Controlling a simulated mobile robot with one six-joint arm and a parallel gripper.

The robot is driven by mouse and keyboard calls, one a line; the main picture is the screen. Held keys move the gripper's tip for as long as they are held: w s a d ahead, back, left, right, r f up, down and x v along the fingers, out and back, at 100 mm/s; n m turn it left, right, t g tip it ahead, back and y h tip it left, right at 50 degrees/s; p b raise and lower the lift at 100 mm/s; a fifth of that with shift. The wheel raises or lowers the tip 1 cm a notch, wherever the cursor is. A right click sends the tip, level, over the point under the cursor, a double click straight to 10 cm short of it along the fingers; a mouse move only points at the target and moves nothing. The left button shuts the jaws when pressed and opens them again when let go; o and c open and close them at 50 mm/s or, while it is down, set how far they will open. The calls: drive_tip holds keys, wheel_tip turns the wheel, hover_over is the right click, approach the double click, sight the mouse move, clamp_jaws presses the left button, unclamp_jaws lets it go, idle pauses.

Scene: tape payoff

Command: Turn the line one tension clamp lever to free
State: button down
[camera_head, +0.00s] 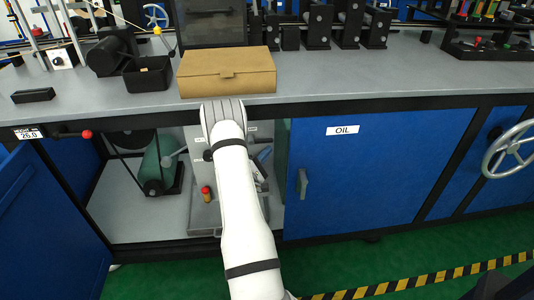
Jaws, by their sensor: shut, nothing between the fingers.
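My white arm (240,200) rises from the bottom of the view to the front edge of the bench, in front of an open cabinet bay. My gripper is not visible; the arm hides part of the bay. A grey panel unit (200,150) with small labels stands inside the bay, partly behind the arm. A grey lever with a rounded end (175,155) sticks out at its left. A blue-grey lever-like part (264,154) shows just right of the arm. The labels are too small to read, so I cannot tell which lever is the line one tension clamp.
A cardboard box (227,72) and a black open bin (148,76) sit on the grey bench. An open blue door (50,215) stands left of the bay; a closed door marked OIL (370,185) is at right. A red-topped yellow part (206,193) stands low in the bay.

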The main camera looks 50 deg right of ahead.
drive_tip(key=s+a+f, duration=0.2)
drive_tip(key=f, duration=0.3)
drive_tip(key=s+a+f, duration=0.2)
drive_tip(key=s+f, duration=0.1)
drive_tip(key=f, duration=0.2)
drive_tip(key=shift+s+a+f, duration=0.15)
drive_tip(key=shift+a, duration=0.2)
